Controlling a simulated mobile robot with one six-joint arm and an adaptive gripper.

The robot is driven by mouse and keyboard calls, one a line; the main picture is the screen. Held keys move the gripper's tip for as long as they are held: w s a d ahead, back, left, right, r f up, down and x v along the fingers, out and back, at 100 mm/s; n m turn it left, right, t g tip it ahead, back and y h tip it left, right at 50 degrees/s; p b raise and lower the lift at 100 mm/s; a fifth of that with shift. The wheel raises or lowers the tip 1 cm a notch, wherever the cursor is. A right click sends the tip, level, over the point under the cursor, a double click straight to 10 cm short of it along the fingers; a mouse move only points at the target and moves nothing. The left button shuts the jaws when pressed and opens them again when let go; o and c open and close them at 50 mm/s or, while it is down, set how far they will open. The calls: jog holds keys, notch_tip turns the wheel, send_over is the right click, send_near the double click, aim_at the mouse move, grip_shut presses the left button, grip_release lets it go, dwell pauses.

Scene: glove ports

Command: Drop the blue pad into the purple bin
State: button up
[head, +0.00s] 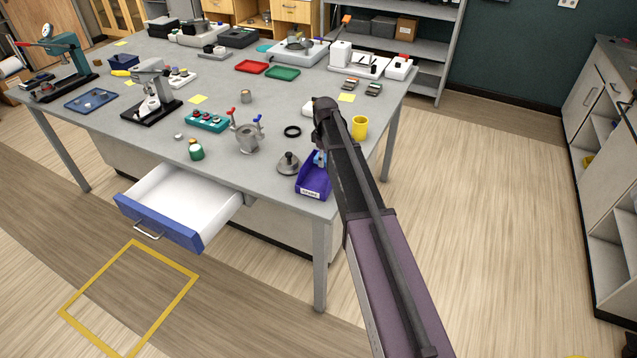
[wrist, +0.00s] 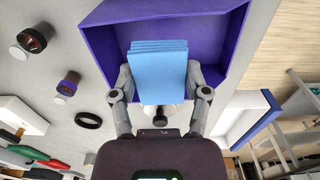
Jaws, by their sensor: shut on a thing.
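The purple bin (head: 313,180) stands near the front right corner of the grey table, with a white label on its front. It fills the top middle of the wrist view (wrist: 107,45). The blue pad (wrist: 160,70) looks like a light blue stack of thin layers. My gripper (wrist: 160,80) is shut on it, one finger on each side. The pad is in front of the bin's opening in the wrist view. In the head view a bit of light blue (head: 320,158) shows at the bin's back end, partly hidden by my arm. I cannot tell its exact height there.
A grey domed part (head: 288,164) stands just left of the bin, and a black ring (head: 292,131) lies behind it. A yellow cup (head: 359,127) stands right of my arm. An open white drawer (head: 185,195) with a blue front juts out at the table's front.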

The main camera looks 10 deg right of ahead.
jog(key=shift+f+b, duration=0.35)
jog(key=shift+f, duration=0.2)
jog(key=o, duration=1.2)
jog(key=shift+s, duration=0.1)
jog(key=s+m, duration=0.3)
jog(key=s, duration=0.6)
jog(key=s+m, duration=0.4)
jog(key=s, duration=0.6)
jog(key=s+m, duration=0.4)
jog(key=s, duration=0.6)
jog(key=shift+a, duration=0.2)
